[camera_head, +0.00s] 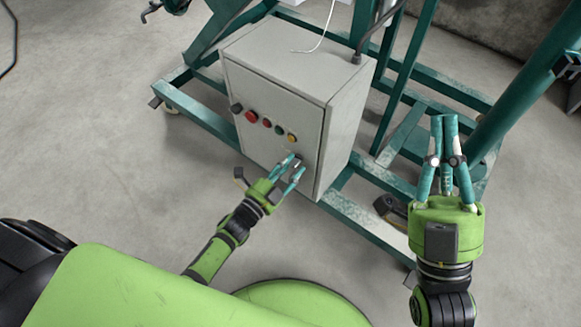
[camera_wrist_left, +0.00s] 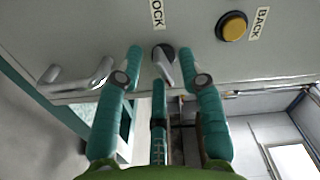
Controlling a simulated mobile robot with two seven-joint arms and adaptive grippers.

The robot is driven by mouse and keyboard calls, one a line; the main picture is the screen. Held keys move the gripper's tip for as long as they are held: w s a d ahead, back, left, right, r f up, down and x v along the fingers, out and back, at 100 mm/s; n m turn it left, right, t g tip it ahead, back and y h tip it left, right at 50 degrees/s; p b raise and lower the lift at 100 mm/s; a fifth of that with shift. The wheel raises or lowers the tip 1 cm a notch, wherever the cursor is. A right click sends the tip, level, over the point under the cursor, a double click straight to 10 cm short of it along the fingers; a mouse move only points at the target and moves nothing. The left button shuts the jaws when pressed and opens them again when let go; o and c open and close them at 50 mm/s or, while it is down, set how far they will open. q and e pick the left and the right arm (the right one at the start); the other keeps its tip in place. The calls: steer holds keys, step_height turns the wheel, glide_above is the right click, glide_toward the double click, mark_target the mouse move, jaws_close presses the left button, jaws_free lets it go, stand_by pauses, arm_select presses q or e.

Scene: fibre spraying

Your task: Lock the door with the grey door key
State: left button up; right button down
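The grey door key (camera_wrist_left: 163,66) sits in a dark round lock on the front of the grey control cabinet (camera_head: 262,98), under a partly hidden label reading "OCK". In the head view the key is too small and covered to make out well. My left gripper (camera_head: 291,167) is at the lower right of the cabinet door. In the left wrist view its teal fingers (camera_wrist_left: 166,70) are spread, one on each side of the key, with a third below; I see no clear contact. My right gripper (camera_head: 445,122) is raised at the right, fingertips together and empty.
A yellow button (camera_wrist_left: 232,26) labelled "BACK" is right of the key, and a metal door handle (camera_wrist_left: 78,80) is left of it. A red button (camera_head: 251,117) is further along the door. A teal frame (camera_head: 202,117) surrounds the cabinet. Floor at left is clear.

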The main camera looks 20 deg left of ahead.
arm_select(q)
steer(key=shift+w, duration=0.2)
arm_select(e)
steer(key=shift+s+r, duration=0.2)
steer(key=shift+s, duration=0.05)
arm_select(q)
jaws_close()
arm_select(e)
steer(key=shift+w, duration=0.1)
arm_select(q)
steer(key=n+p, duration=0.2)
steer(key=n, duration=0.2)
steer(key=shift+d+r+n, duration=0.1)
steer(key=shift+r+n, duration=0.05)
steer(key=shift+n, duration=0.25)
steer(key=n+p, duration=0.1)
steer(key=n, duration=0.5)
steer(key=shift+n+p, duration=0.5)
steer(key=shift+n, duration=1.2)
arm_select(e)
steer(key=w+d+f+m+g+h, duration=0.1)
steer(key=f+g+h, duration=0.3)
steer(key=f, duration=0.6)
steer(key=w+d+f+m+g+h, duration=0.2)
steer(key=f+g, duration=0.5)
steer(key=f, duration=0.4)
steer(key=shift+w+d+h, duration=0.8)
steer(key=shift+d+h, duration=0.3)
steer(key=shift+d, duration=0.05)
